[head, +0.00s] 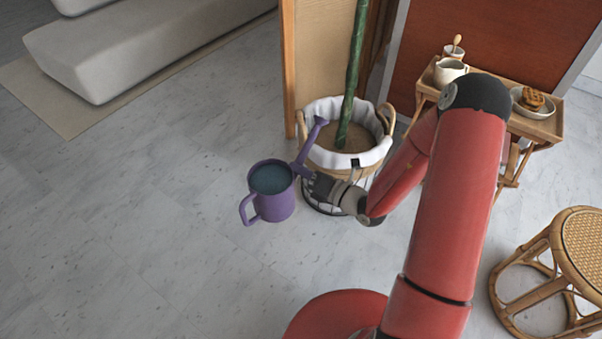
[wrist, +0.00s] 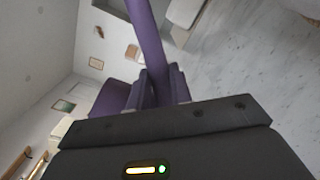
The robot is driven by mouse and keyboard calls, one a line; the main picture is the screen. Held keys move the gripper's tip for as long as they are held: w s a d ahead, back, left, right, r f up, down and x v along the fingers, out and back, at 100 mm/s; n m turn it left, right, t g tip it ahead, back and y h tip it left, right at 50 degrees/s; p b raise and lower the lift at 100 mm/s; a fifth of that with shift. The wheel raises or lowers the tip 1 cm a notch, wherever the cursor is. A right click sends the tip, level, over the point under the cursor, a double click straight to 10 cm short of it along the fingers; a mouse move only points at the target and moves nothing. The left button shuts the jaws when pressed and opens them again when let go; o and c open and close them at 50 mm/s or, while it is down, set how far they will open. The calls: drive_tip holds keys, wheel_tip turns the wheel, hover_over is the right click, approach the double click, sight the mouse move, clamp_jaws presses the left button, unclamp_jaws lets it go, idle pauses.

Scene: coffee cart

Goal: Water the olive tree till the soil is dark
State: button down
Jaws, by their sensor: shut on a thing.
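A purple watering can (head: 272,192) with bluish water near its top is held above the floor in the head view. My gripper (head: 308,178) is shut on the can at its spout side. The spout rises right, and its tip is by the near left rim of the olive tree's basket (head: 376,172). The basket has a white liner, and its soil (head: 335,143) looks brown around the green trunk (head: 350,80). No stream of water shows. In the wrist view, the purple spout (wrist: 148,40) passes between my fingers (wrist: 164,90). The tree's crown is out of view.
A wooden side table (head: 541,127) with a small pitcher (head: 449,71) and a plate of pastry (head: 533,100) stands right of the basket. A rattan stool (head: 582,250) is at lower right. The floor on the left (head: 110,220) is clear up to a pale sofa (head: 130,50).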

drive_tip(key=shift+s+a+r+n+g+y, duration=0.15)
drive_tip(key=shift+a+g+y, duration=0.1)
drive_tip(key=shift+a, duration=0.2)
drive_tip(key=shift+s+a+f+n+g+y, duration=0.15)
drive_tip(key=shift+a+g, duration=0.1)
drive_tip(key=shift+a, duration=0.2)
drive_tip(key=w+d+m+p, duration=0.1)
drive_tip(key=w+d+m, duration=0.3)
drive_tip(key=w, duration=0.5)
drive_tip(key=shift+d+f+p, duration=0.3)
drive_tip(key=shift+d+f, duration=0.1)
drive_tip(key=shift+d, duration=0.85)
drive_tip(key=shift+f, duration=0.15)
